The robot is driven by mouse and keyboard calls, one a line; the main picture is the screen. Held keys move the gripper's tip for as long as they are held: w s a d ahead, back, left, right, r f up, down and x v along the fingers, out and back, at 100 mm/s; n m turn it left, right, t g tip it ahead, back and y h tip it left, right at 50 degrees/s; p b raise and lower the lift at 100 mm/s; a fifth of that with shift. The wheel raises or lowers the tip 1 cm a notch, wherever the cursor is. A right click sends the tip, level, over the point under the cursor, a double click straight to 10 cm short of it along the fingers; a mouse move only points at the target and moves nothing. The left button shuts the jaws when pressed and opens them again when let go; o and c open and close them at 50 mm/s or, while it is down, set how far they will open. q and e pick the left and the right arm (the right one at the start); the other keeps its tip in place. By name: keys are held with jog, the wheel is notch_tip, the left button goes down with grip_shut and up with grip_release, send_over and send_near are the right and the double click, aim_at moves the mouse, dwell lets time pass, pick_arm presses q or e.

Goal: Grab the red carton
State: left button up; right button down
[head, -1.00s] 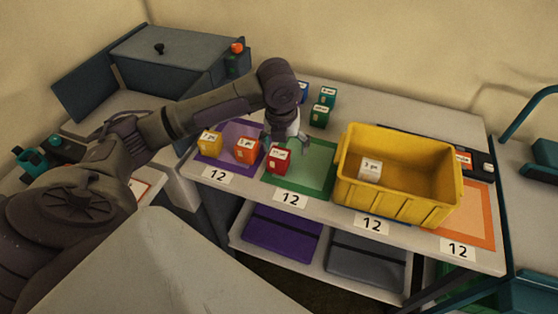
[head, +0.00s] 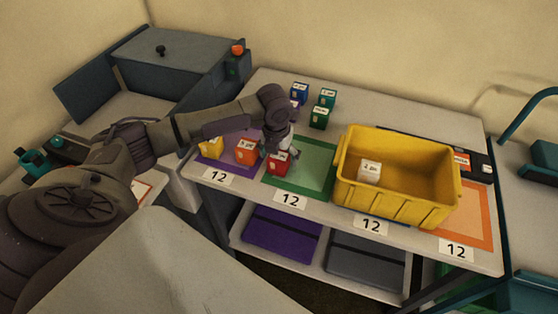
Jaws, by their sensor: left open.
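The red carton (head: 280,166) stands upright on the front left part of the green mat (head: 314,168), beside the purple mat. My left gripper (head: 275,154) is directly over the red carton, pointing down, with its fingers around the carton's top. The jaws are open; whether a finger touches the carton cannot be told. My right gripper is not in view.
An orange carton (head: 246,151) stands close left of the red one, with a yellow carton (head: 211,147) beyond it. Green (head: 319,117) and blue (head: 299,92) cartons stand behind. A yellow bin (head: 396,205) holding a white carton (head: 369,171) stands right.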

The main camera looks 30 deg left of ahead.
pick_arm(q)
jog(key=shift+w+a+f, duration=0.1)
jog(key=shift+w+f, duration=0.05)
jog(key=shift+f, duration=0.55)
jog(key=shift+w+f, duration=0.1)
jog(key=shift+f, duration=0.6)
jog(key=c, duration=1.3)
jog(key=shift+r, duration=0.1)
